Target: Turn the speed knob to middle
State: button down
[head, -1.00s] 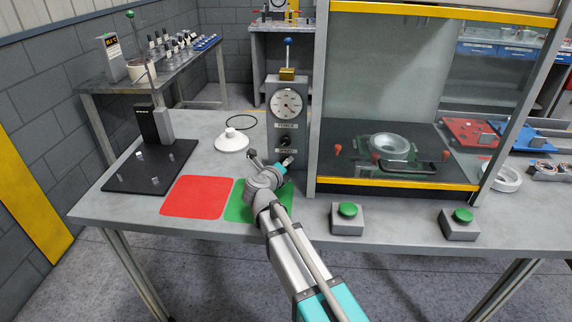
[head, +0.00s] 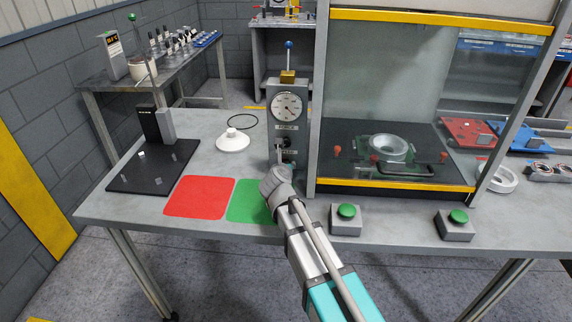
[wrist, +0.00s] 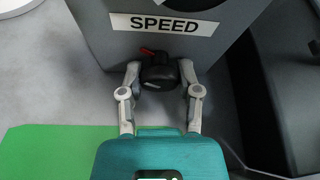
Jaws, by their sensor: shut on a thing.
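The black speed knob (wrist: 159,72) shows in the wrist view below the white SPEED label (wrist: 164,24), with a red pointer on its upper left side. My gripper (wrist: 159,75) has one finger on each side of the knob and is shut on it. The knob is largely hidden there by my gripper and the blur of small detail.
A round gauge (head: 288,107) sits above the knob on the column. The glass-fronted press (head: 395,184) stands close on the right. A red mat (head: 199,197) and a green mat (head: 248,203) lie in front. Two green buttons (head: 347,211) (head: 459,216) stand at the front edge.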

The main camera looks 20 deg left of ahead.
jog(key=shift+m+y, duration=0.3)
jog(key=shift+m, duration=0.3)
jog(key=c, duration=0.6)
grip_release()
